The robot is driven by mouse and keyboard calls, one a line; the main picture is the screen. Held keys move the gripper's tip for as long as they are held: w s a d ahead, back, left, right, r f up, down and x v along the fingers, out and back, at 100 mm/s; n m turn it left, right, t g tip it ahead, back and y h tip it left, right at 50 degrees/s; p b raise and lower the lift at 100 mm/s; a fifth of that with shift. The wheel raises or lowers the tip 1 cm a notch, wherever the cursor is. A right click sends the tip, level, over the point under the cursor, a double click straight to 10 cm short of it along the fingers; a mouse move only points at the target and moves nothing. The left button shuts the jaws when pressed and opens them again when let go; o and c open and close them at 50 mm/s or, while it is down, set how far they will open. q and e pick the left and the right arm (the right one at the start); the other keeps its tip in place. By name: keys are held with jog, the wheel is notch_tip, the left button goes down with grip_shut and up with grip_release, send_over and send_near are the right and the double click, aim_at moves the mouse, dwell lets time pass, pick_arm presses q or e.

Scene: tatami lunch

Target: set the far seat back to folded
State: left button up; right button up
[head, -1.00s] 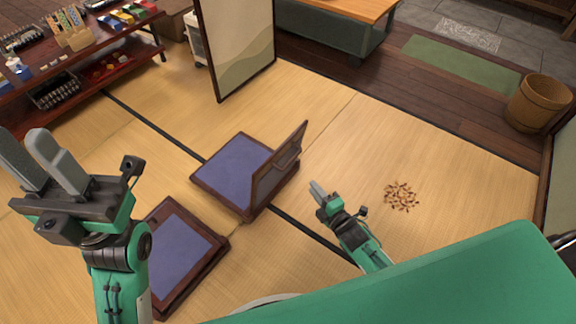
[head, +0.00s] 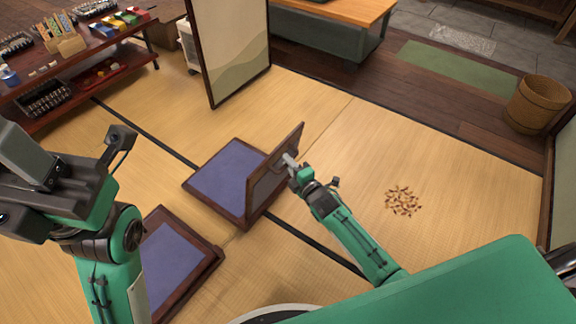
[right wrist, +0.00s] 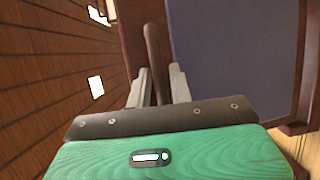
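The far seat (head: 223,172) is a dark wooden floor seat with a blue-purple pad, on the tatami. Its backrest (head: 262,190) stands raised at the seat's right side. My right gripper (head: 290,161) is at the outer face of the backrest. In the right wrist view, its two fingers (right wrist: 160,85) stand apart on either side of a brown bar (right wrist: 153,45), with a small gap visible on one side. My left gripper (head: 30,165) is raised at the left edge, away from the seat; its fingertips are cut off.
A near seat (head: 170,265) lies flat, partly behind my left arm. A folding screen (head: 232,50) stands behind the far seat. A shelf (head: 75,75) is at the back left. Brown scraps (head: 403,202) and a basket (head: 538,103) are at the right. Tatami between is clear.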

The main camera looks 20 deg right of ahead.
jog(key=shift+w+a, duration=0.1)
jog(key=shift+w, duration=0.35)
grip_shut()
